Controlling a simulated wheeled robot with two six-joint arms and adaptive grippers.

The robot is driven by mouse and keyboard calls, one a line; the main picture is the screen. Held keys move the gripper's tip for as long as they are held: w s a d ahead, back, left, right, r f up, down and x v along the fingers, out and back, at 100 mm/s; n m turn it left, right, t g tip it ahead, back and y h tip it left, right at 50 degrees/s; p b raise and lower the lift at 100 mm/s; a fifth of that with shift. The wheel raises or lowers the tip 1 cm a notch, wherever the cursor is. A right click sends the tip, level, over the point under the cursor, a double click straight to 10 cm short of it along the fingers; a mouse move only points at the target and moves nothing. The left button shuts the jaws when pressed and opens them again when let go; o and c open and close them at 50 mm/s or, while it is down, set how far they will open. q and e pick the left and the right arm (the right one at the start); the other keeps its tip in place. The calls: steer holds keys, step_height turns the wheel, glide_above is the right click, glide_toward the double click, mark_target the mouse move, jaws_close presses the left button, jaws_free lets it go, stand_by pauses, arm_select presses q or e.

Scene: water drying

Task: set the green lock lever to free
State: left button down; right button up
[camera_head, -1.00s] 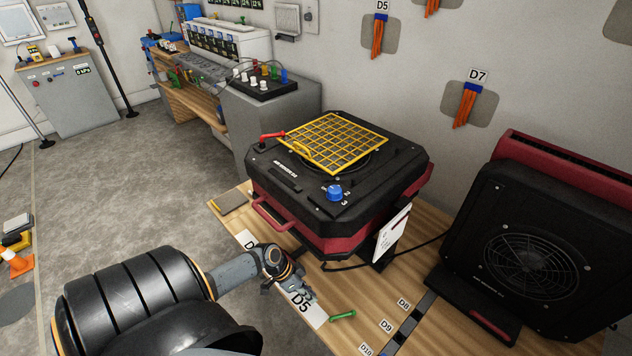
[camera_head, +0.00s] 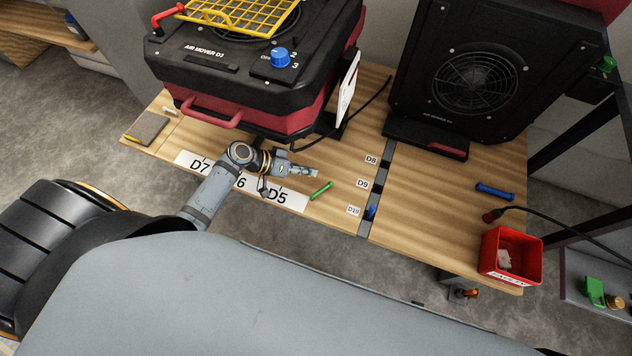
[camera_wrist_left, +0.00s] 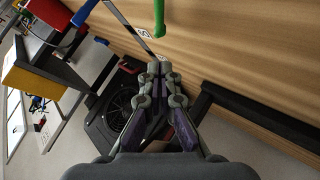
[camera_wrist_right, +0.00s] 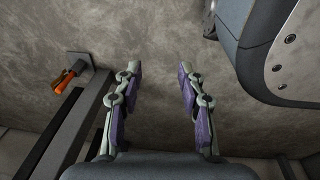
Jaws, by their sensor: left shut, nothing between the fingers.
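The green lever (camera_head: 321,190) is a short bar lying diagonally over the wooden bench top, just right of the D5 label. It also shows in the left wrist view (camera_wrist_left: 159,15), straight beyond the fingertips. My left gripper (camera_head: 314,173) is shut and empty, with its tips just above the lever in the head view. A small gap shows between tips and lever, and I see no contact. In the left wrist view the shut fingers (camera_wrist_left: 160,68) meet at the centre. My right gripper (camera_wrist_right: 158,70) is open and empty over grey floor; the head view does not show it.
The air mover (camera_head: 250,75) with a yellow grille stands behind my left gripper. A second one (camera_head: 470,75) stands at the back right. A blue bar (camera_head: 495,191) and a red bin (camera_head: 528,262) are on the right of the bench. The bench between is mostly clear.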

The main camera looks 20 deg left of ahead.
mark_target(322, 191)
arm_select(q)
steer(key=d+f, duration=0.1)
steer(key=f, duration=0.1)
steer(key=d+f, duration=0.1)
steer(key=f, duration=0.1)
steer(key=shift+s+d, duration=0.25)
steer(key=shift+d, duration=0.1)
steer(key=shift+s+d+f, duration=0.1)
steer(key=shift+f, duration=0.05)
arm_select(e)
steer(key=shift+w+r, duration=0.2)
steer(key=shift+w, duration=0.55)
arm_select(q)
steer(key=shift+b, duration=0.35)
arm_select(e)
steer(key=shift+s+f, duration=0.1)
